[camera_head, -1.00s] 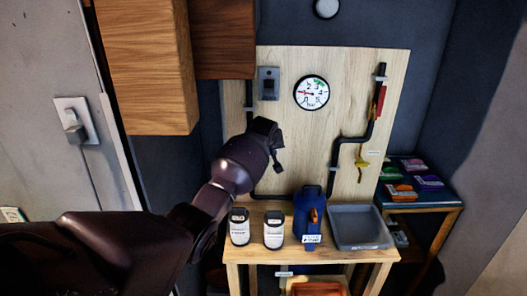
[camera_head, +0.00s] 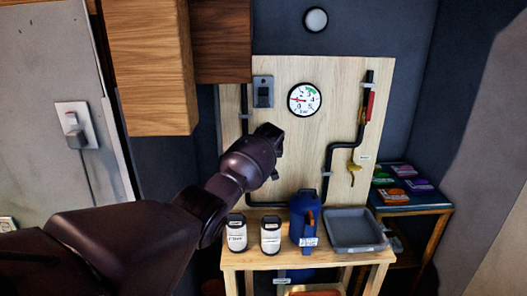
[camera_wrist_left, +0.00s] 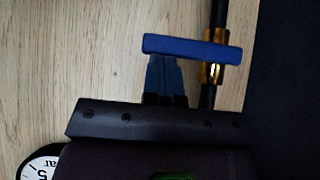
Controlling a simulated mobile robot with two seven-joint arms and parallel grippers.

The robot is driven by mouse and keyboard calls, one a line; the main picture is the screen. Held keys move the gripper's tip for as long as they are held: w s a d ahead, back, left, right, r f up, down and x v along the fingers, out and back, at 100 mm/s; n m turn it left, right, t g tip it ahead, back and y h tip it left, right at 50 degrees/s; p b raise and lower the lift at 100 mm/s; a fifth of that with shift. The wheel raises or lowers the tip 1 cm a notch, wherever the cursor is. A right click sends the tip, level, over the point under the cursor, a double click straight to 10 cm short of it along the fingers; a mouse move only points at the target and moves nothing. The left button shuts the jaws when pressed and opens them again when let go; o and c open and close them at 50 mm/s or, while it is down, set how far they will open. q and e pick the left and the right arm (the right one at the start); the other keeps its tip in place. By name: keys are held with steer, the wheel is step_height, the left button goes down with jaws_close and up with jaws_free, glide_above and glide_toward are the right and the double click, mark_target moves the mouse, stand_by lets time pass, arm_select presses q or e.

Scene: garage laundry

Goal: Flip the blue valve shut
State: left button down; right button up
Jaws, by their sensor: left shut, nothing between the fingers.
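The blue valve handle (camera_wrist_left: 192,50) shows in the left wrist view as a flat bar lying crosswise to a dark pipe. Its right end is at the brass valve body (camera_wrist_left: 212,72) on that pipe. My left gripper's fingers (camera_wrist_left: 166,78) are shut and empty, just below the bar in that view. Their tips are very close to the bar; I cannot tell whether they touch. In the head view my left gripper (camera_head: 268,140) is in front of the wooden board, and I cannot make out the blue valve there. My right gripper is not in view.
A pressure gauge (camera_head: 305,99) and a grey switch box (camera_head: 263,91) are above the gripper. A red handle (camera_head: 369,106) and a yellow valve (camera_head: 353,169) are at the right pipe. White bottles (camera_head: 270,237), a blue jug (camera_head: 303,222) and a grey tray (camera_head: 353,230) stand below.

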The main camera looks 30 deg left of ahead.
arm_select(q)
steer(key=shift+r, duration=0.15)
steer(key=shift+r+p, duration=0.65)
steer(key=shift+p, duration=0.1)
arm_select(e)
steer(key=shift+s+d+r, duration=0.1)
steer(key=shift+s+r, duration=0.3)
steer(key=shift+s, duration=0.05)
arm_select(q)
steer(key=w+a+r+p+v, duration=0.1)
steer(key=r+p+v, duration=0.1)
steer(key=v, duration=1.1)
steer(key=shift+w+a, duration=0.2)
steer(key=shift+w, duration=0.1)
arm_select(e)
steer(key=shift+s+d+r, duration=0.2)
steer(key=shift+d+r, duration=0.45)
